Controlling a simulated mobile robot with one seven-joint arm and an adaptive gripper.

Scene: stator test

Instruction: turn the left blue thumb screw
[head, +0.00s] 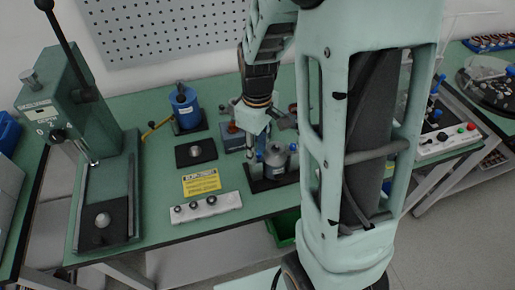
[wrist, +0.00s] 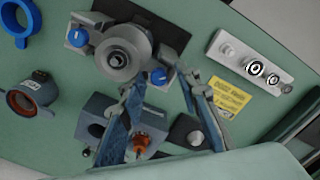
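The grey round test fixture (wrist: 124,52) stands on a black base, with a blue thumb screw on each side. One blue thumb screw (wrist: 158,75) lies on the side toward the yellow label, which is the left side in the head view. The other blue thumb screw (wrist: 78,37) is on the far side. My gripper (wrist: 160,82) is open, its two fingers spread with the nearer screw between the tips in the picture. I cannot tell whether they touch it. In the head view my gripper (head: 255,146) is beside the fixture (head: 277,160), partly hiding its left side.
A yellow label (head: 201,182) and a white panel with black knobs (head: 206,207) lie left of the fixture. A blue-grey block with an orange top (wrist: 140,143) sits close to my fingers. A green press (head: 72,130) stands at far left.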

